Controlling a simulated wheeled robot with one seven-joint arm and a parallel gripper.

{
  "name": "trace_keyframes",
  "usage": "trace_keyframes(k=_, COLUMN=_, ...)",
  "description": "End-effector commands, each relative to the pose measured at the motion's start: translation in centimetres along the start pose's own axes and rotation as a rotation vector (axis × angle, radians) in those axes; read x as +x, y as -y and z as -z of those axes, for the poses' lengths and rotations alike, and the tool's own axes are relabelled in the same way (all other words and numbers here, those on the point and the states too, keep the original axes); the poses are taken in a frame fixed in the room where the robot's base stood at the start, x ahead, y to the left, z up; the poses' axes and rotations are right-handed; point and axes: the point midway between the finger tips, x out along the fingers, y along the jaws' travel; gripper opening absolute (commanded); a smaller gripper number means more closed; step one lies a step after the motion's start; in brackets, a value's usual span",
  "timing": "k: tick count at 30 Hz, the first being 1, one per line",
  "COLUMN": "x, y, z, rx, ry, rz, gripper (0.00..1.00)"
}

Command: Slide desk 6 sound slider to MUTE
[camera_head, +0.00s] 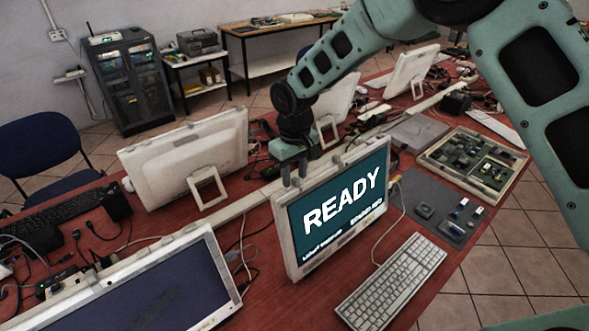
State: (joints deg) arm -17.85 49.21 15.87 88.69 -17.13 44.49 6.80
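A white-framed monitor (341,207) shows the word READY on a teal screen, with smaller lines too small to read. My gripper (295,177) points down at the monitor's top left edge, with its two fingertips apart. I cannot tell whether the fingertips touch the frame. I cannot make out a sound slider or a MUTE mark, nor which desk is number 6. A dark mat (428,190) to the right of the monitor carries a few small devices (457,222).
A white keyboard (392,280) lies before the READY monitor. A dark-screened monitor (160,290) stands at the lower left. A monitor seen from behind (185,155) stands behind. Loose cables (243,240) lie on the red table (262,292). A parts tray (474,162) sits at right.

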Motion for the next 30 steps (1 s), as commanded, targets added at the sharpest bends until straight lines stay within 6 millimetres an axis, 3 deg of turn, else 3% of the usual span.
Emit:
trace_keyframes(k=9, x=0.4, y=0.0, z=0.0, rx=0.000, ry=0.000, rz=-0.001, gripper=0.36)
trace_keyframes(k=10, x=0.4, y=0.0, z=0.0, rx=0.000, ry=0.000, rz=-0.001, gripper=0.34)
trace_keyframes(k=14, x=0.4, y=0.0, z=0.0, rx=0.000, ry=0.000, rz=-0.001, gripper=0.00)
trace_keyframes(k=20, x=0.4, y=0.3, z=0.0, rx=-0.001, ry=0.000, rz=-0.001, gripper=0.00)
trace_keyframes(k=30, x=0.4, y=4.8, z=0.0, rx=-0.002, ry=-0.002, rz=-0.001, gripper=0.00)
